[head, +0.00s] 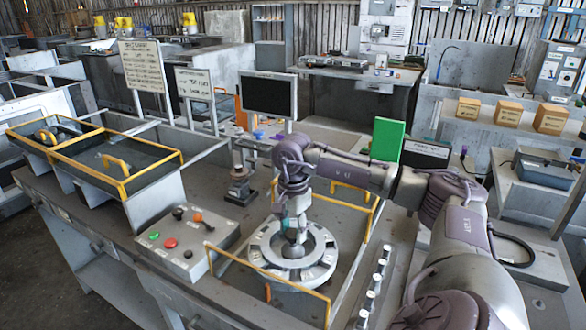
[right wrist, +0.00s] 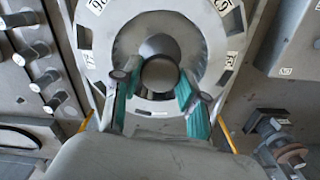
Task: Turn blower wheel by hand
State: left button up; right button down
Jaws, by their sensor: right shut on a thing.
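The blower wheel (head: 321,244) is a pale grey disc with dark slots around its rim. It lies flat on the bench inside yellow rails, and it fills the upper middle of the right wrist view (right wrist: 158,14). Its round grey hub (right wrist: 160,73) stands at the centre. My right gripper (head: 291,230) reaches down over the middle of the wheel. In the right wrist view, its two green-padded fingers (right wrist: 158,82) sit on either side of the hub, shut on it. The exact finger contact is partly hidden. My left gripper is not in view.
Yellow rails (head: 268,272) border the wheel's front and back. A control box (head: 188,246) with coloured buttons and levers stands to the left, with a dark post fixture (head: 241,187) behind it. A row of metal pegs (head: 372,290) lies to the right. Yellow-edged trays (head: 152,174) stand at far left.

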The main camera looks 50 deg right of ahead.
aim_at(293, 232)
dwell(0.4)
jog(key=c, duration=0.6)
grip_release()
notch_tip(293, 232, up, 12)
dwell(0.7)
